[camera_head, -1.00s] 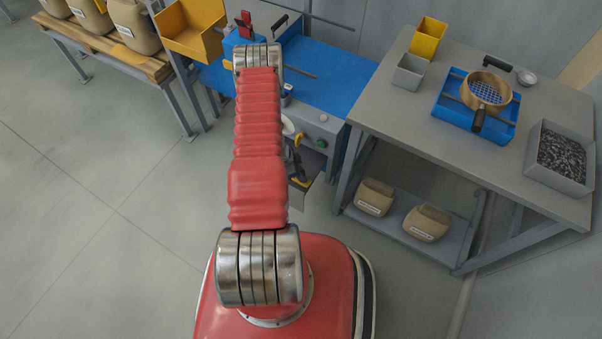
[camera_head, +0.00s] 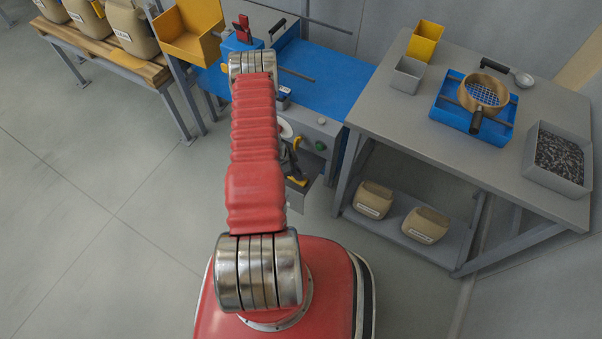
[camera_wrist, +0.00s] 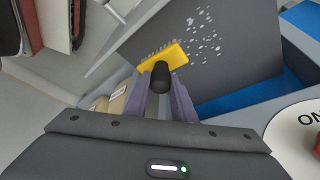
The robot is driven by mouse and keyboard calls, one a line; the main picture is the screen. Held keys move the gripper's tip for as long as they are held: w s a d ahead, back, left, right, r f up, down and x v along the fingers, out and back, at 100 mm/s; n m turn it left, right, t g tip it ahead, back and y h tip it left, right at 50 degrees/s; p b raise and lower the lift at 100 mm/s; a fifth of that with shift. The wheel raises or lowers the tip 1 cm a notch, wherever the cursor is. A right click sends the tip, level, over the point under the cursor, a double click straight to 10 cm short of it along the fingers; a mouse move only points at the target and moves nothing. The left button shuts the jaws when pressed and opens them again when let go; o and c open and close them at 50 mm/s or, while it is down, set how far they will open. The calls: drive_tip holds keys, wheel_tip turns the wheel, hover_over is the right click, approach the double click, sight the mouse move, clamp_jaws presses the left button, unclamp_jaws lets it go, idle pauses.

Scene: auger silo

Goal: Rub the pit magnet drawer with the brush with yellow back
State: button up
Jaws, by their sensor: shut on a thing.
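The brush with yellow back (camera_wrist: 175,56) is held by its black handle between the two fingers of my gripper (camera_wrist: 162,92) in the wrist view. Its bristles show along the far edge of the yellow back. Beyond it is a dark grey surface with scattered white specks, which looks like the pit magnet drawer (camera_wrist: 228,52). The brush overlaps the drawer's left part in the picture; I cannot tell whether the bristles touch it. In the head view the brush's yellow back (camera_head: 297,182) shows low beside the blue-topped machine, partly hidden by my arm.
A grey workbench (camera_head: 400,118) stands to the right with a sieve on a blue tray (camera_head: 448,112) and a grey bin of dark pieces (camera_head: 560,155). Sacks (camera_head: 372,200) lie on its lower shelf. A wooden pallet table (camera_head: 150,70) is at the upper left. The left floor is clear.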

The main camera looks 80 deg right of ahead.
drive_tip(key=shift+w+d, duration=0.3)
drive_tip(key=shift+w, duration=0.6)
drive_tip(key=shift+w+d+r, duration=0.1)
drive_tip(key=shift+w+d, duration=0.35)
drive_tip(key=shift+w, duration=0.45)
drive_tip(key=shift+w+d, duration=0.4)
drive_tip(key=shift+w, duration=0.45)
drive_tip(key=shift+w, duration=0.1)
drive_tip(key=shift+w+d, duration=0.4)
drive_tip(key=shift+w, duration=0.45)
drive_tip(key=shift+w+d, duration=0.35)
drive_tip(key=shift+w, duration=0.45)
drive_tip(key=shift+s+d, duration=0.3)
drive_tip(key=shift+d, duration=0.4)
drive_tip(key=shift+s, duration=0.1)
